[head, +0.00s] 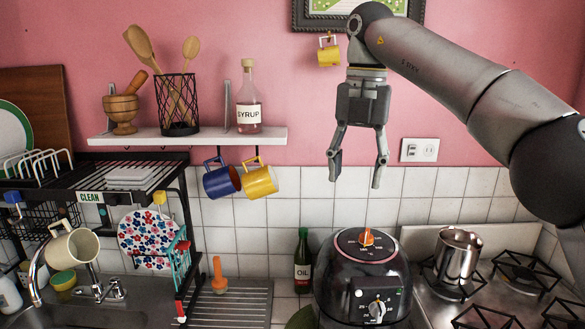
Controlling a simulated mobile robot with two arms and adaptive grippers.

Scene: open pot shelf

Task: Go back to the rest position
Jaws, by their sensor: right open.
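My right gripper (358,170) hangs from the arm that comes in from the right. Its two fingers point down and stand apart, with nothing between them. It is in front of the wall, above the black round appliance (362,280) with an orange knob on top. It appears to touch nothing. My left gripper is not in the head view.
A white shelf (205,141) with a mortar, utensils and a syrup bottle is on the pink wall. Blue (221,180) and yellow (260,182) mugs hang below it. A metal pot (457,256) stands on the stove at right. A black dish rack (112,170) stands at left.

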